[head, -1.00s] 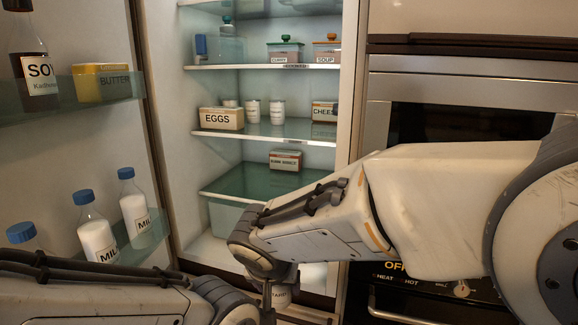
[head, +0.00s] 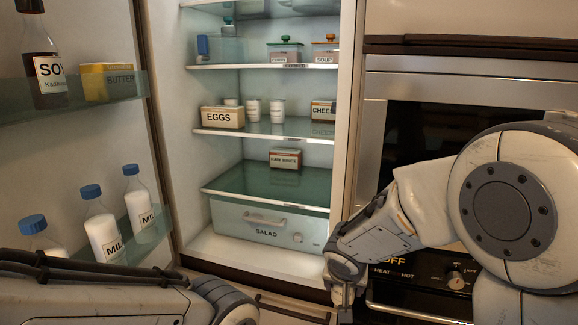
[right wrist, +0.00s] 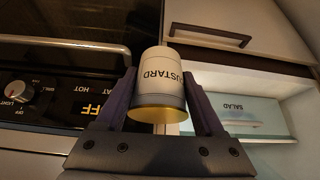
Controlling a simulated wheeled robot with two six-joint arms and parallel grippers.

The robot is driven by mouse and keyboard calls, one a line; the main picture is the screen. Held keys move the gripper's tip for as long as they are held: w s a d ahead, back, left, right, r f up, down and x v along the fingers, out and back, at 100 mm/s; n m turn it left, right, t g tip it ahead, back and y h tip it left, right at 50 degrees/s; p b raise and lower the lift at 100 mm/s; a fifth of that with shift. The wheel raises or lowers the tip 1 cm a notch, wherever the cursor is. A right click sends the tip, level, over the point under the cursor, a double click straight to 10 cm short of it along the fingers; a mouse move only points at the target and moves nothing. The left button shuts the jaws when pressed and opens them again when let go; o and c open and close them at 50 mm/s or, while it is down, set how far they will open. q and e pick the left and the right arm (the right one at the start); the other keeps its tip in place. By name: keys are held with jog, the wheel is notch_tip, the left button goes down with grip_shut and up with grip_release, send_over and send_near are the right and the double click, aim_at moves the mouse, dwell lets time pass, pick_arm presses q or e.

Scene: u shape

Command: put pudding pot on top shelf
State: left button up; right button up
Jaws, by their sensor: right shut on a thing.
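In the right wrist view the label appears upside down. In the head view my right gripper (head: 344,296) is low at the fridge's right edge, in front of the oven; the pot cannot be made out there. The open fridge has a shelf (head: 225,67) with lidded boxes and part of a higher shelf (head: 205,2) at the picture's top edge. My left arm shows at the lower left; its gripper is out of view.
The middle shelf (head: 215,133) holds an egg box (head: 222,117), white pots (head: 254,110) and a cheese box (head: 323,111). A salad drawer (head: 230,218) is below. The open door at left holds bottles (head: 101,230). The oven (head: 450,75) stands at right.

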jog(key=s+d+f, duration=0.3)
jog(key=d+f, duration=0.2)
jog(key=d, duration=0.1)
jog(key=shift+f, duration=0.4)
